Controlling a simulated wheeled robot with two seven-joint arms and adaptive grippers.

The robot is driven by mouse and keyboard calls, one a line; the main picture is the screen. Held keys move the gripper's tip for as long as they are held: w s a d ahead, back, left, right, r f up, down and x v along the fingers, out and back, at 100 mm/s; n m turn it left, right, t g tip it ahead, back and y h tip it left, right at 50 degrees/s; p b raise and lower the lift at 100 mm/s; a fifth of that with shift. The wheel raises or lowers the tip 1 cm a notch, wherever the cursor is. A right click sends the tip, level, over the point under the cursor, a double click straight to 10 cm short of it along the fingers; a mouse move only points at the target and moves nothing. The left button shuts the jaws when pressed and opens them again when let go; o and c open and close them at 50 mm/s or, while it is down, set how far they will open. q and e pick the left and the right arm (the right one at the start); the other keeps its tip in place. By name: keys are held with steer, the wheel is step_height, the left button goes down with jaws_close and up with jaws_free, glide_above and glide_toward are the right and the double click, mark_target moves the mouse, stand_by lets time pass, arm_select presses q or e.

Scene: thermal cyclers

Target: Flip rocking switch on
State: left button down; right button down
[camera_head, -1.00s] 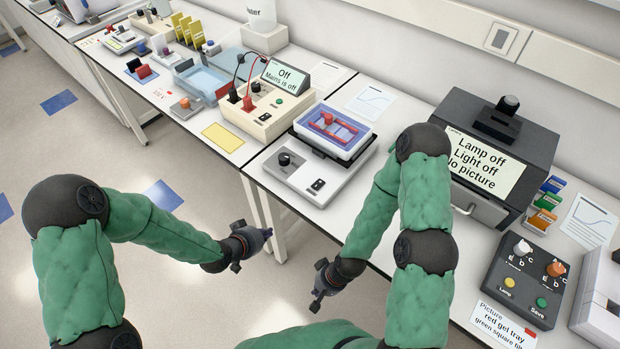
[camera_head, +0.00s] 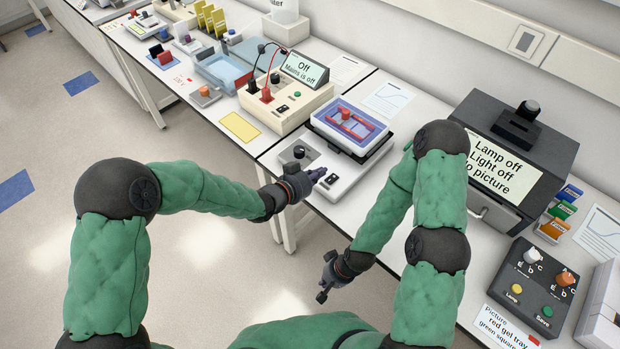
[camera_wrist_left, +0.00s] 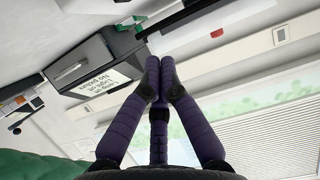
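The rocker (camera_head: 345,178) is a white base with a blue tray (camera_head: 348,125) on top, at the middle of the bench. A dark knob (camera_head: 299,152) and a small black switch (camera_head: 332,180) are on its front panel. My left gripper (camera_head: 318,175) is over the front panel, with its tips just left of the switch. I cannot tell whether they touch it. In the left wrist view the fingers (camera_wrist_left: 160,68) are together with nothing seen between them. My right gripper (camera_head: 324,289) is low in front of the bench, apart from the rocker; its finger opening is unclear.
A power supply (camera_head: 290,110) reading "Off, Mains is off" stands behind left. A dark imager (camera_head: 515,150) reading "Lamp off" and a control box (camera_head: 530,285) are on the right. A yellow pad (camera_head: 240,127) lies left. My right arm passes just right of the rocker.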

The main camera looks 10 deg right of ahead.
mark_target(323, 185)
arm_select(q)
steer(key=x, duration=0.3)
steer(key=shift+d+f, duration=0.1)
step_height(323, 185, down, 2)
steer(key=shift+f+b, duration=0.2)
steer(key=shift+b, duration=0.15)
steer(key=shift+a+f, duration=0.2)
steer(key=shift+f, duration=0.55)
steer(key=shift+s, duration=0.1)
